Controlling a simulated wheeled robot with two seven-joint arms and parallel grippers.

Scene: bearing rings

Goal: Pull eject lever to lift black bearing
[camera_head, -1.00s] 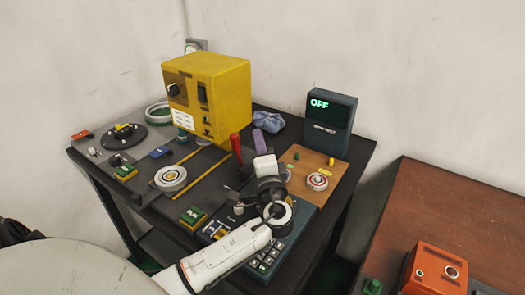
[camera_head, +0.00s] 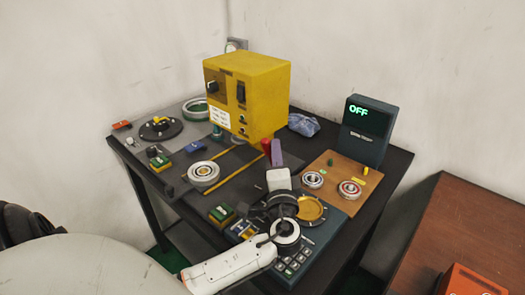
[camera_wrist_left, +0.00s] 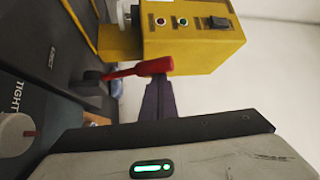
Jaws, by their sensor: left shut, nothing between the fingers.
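The red lever (camera_head: 266,146) stands in front of the yellow box, partly hidden by my left gripper. In the left wrist view its red handle (camera_wrist_left: 140,69) lies across the picture, rising from a dark base. My left gripper (camera_head: 276,153) has purple fingers, shut and empty, close beside the lever; in the left wrist view the purple fingertips (camera_wrist_left: 158,84) are right by the handle's end. I cannot tell whether they touch. Bearings show on the brown board (camera_head: 335,168), one darker (camera_head: 313,180) and one with a red ring (camera_head: 350,190). I cannot surely tell the black bearing.
The yellow box (camera_head: 247,98) stands just beyond the lever. A silver bearing (camera_head: 203,174) lies left on the dark bench. A display (camera_head: 369,130) reads OFF at the back right. A keypad panel lies under my left arm. A brown table (camera_head: 470,225) is at the right.

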